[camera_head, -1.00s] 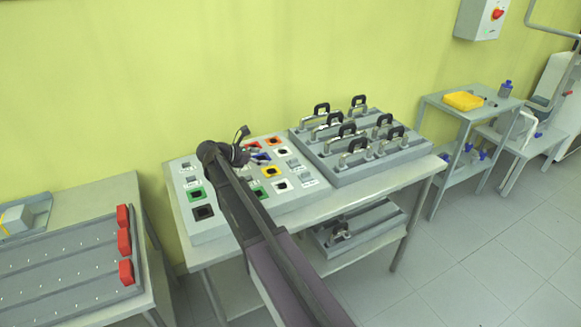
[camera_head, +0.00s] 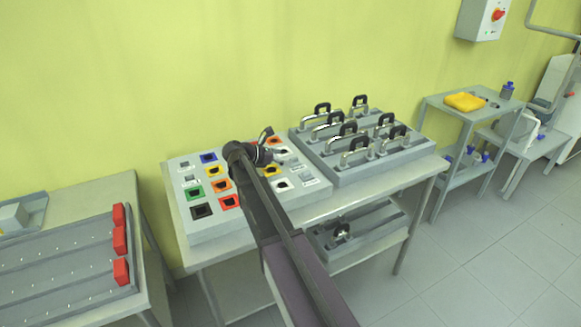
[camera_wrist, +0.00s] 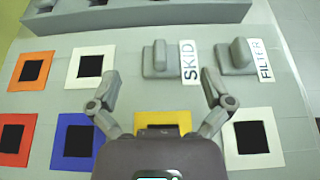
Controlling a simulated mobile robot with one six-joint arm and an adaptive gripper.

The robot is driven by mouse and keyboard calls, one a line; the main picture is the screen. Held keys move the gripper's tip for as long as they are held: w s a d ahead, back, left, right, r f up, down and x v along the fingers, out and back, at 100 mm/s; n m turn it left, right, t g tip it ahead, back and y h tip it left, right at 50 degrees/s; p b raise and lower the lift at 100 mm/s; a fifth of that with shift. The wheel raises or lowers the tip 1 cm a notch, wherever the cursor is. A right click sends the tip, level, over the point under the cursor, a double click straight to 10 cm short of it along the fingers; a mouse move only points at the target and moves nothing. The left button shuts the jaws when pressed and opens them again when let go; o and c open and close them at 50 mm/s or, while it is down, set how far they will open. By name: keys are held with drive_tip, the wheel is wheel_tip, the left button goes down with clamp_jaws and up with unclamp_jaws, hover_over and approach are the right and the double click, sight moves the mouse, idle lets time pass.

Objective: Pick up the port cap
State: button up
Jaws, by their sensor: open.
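A grey block with a raised knob (camera_wrist: 160,58), seen in the wrist view, stands on the panel beside a SKID label. A similar grey piece (camera_wrist: 236,57) stands beside a FILTER label to its right. I cannot tell for certain which piece is the port cap. My gripper (camera_wrist: 160,76) is open and empty, its fingers spread to either side and just below the SKID piece in the picture. In the head view my gripper (camera_head: 264,153) is above the back right of the grey panel (camera_head: 212,231), and my arm hides part of it.
Coloured square frames with black openings, such as a blue one (camera_wrist: 77,142) and a white one (camera_wrist: 252,138), surround the grey pieces. A rack with black-handled clamps (camera_head: 345,177) stands to the right. Red blocks (camera_head: 120,242) sit on the left table.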

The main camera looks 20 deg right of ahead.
sight(293, 158)
drive_tip(key=shift+d+f, duration=0.1)
drive_tip(key=b+x, duration=0.2)
drive_tip(key=x, duration=0.2)
drive_tip(key=shift+f, duration=0.1)
drive_tip(key=shift+d+f, duration=0.1)
drive_tip(key=shift+d, duration=0.3)
idle(0.4)
clamp_jaws()
idle(0.4)
